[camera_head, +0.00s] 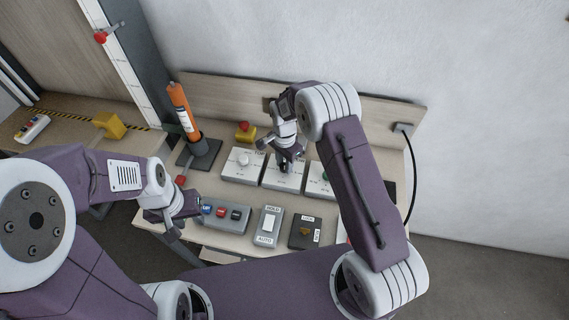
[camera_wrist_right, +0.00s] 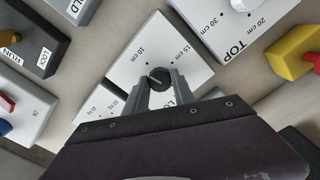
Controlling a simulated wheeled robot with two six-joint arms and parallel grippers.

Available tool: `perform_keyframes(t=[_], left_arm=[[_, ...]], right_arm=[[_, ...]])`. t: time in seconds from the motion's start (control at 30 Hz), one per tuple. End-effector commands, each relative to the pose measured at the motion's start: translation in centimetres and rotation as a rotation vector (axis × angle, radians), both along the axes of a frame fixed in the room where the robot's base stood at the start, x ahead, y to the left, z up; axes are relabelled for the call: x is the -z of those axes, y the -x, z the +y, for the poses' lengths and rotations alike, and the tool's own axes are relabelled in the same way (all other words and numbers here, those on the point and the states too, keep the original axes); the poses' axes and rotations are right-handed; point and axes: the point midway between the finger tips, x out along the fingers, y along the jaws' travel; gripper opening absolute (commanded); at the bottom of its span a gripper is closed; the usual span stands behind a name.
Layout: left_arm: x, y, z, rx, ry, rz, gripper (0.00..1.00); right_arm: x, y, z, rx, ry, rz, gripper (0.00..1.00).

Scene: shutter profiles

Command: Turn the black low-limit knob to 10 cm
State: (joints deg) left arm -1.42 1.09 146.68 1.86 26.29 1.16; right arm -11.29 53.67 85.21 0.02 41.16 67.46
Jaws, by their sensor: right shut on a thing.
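The black low-limit knob (camera_wrist_right: 159,77) sits on a light grey box (camera_wrist_right: 135,62) marked "10 cm" and "15 cm" in the right wrist view. More of its lettering is hidden behind my gripper. My right gripper (camera_wrist_right: 160,87) is shut on the knob, one finger on each side. A pale mark shows on the knob's top, but I cannot tell exactly which label it points at. In the head view my right gripper (camera_head: 285,164) is over the middle box of the back row. My left gripper (camera_head: 178,217) hangs near the table's left front edge, its jaws unclear.
The "TOP" box (camera_wrist_right: 222,25) with a white knob stands beside the low-limit box. A yellow box with a red button (camera_head: 245,131) is behind. An orange cylinder (camera_head: 183,108) stands left. A switch box (camera_head: 267,225) and a lock box (camera_head: 305,232) are in front.

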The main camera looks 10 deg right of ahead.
Motion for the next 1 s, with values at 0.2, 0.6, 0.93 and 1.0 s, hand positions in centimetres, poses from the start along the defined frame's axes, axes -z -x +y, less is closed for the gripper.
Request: perform_keyframes(t=[0.2,0.6,0.93,1.0], left_arm=[[-0.04,0.0,0.0,0.0,0.0,0.0,0.36],[-0.03,0.0,0.0,0.0,0.0,0.0,0.36],[-0.03,0.0,0.0,0.0,0.0,0.0,0.36],[-0.03,0.0,0.0,0.0,0.0,0.0,0.36]], right_arm=[[-0.41,-0.49,0.02,0.115,-0.003,-0.015,0.0],[-0.4,-0.49,0.0,0.199,-0.003,-0.015,0.0],[-0.4,-0.49,0.0,0.202,-0.003,-0.015,0.0],[-0.4,-0.49,0.0,0.202,-0.003,-0.015,0.39]])
